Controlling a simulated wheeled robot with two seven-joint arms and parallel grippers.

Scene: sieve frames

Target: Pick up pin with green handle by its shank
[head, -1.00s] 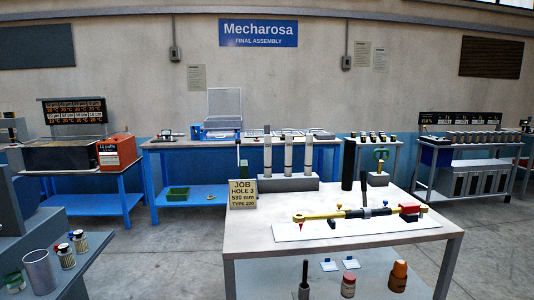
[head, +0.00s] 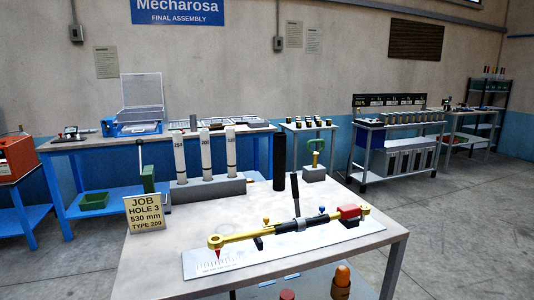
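A pin with a green handle (head: 318,148) stands upright in a small grey block (head: 314,174) at the far right corner of the near table (head: 160,256). Its handle looks like a green loop at the top, with a short yellowish shank below it that goes down to the block. The details are small at this distance. Neither of my grippers shows in the head view.
A black cylinder (head: 279,162) stands just left of the pin. A grey block with white tubes (head: 205,158) and a job sign (head: 144,213) are further left. A yellow and black gauge (head: 290,226) lies on a white plate in front. Benches line the wall.

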